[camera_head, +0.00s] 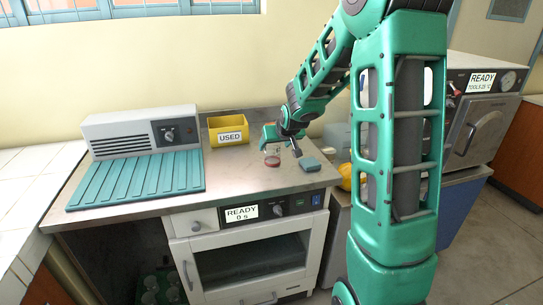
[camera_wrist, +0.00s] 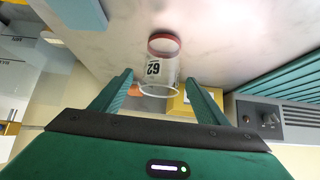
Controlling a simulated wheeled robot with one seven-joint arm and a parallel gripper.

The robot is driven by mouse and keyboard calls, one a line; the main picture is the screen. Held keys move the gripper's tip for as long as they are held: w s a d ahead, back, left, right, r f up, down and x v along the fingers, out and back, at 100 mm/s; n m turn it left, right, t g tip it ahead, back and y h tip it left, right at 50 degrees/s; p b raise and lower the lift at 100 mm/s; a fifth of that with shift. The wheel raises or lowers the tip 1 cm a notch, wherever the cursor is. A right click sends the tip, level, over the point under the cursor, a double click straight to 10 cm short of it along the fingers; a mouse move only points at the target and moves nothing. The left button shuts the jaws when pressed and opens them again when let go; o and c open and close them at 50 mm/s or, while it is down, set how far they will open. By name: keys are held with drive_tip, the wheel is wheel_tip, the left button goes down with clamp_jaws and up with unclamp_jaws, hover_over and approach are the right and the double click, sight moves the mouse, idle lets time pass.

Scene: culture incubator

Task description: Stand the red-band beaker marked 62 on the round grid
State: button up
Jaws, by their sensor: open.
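The red-band beaker (camera_head: 272,161) stands on the metal counter top. In the wrist view the clear beaker (camera_wrist: 163,72) shows its black 62 mark and a red band at one end. My gripper (camera_head: 284,142) is close to the beaker in the head view. In the wrist view my gripper (camera_wrist: 159,82) is open, with one finger to each side of the beaker's near end. No grip on it shows. I cannot make out the round grid in either view.
A yellow USED bin (camera_head: 228,130) stands behind, and a teal block (camera_head: 309,164) lies right of the beaker. A grey unit with a ribbed teal plate (camera_head: 140,180) fills the counter's left. Below is a white cabinet with a windowed door (camera_head: 248,262) and a READY display (camera_head: 241,213).

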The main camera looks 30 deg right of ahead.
sight(272, 150)
drive_tip(key=shift+s+f+x, duration=0.1)
drive_tip(key=shift+x, duration=1.15)
drive_tip(key=shift+s+f+x, duration=0.1)
drive_tip(key=shift+f+x, duration=0.05)
drive_tip(key=shift+x, duration=1.15)
drive_tip(key=shift+a, duration=0.15)
drive_tip(key=c, duration=1.2)
drive_tip(key=shift+r, duration=0.15)
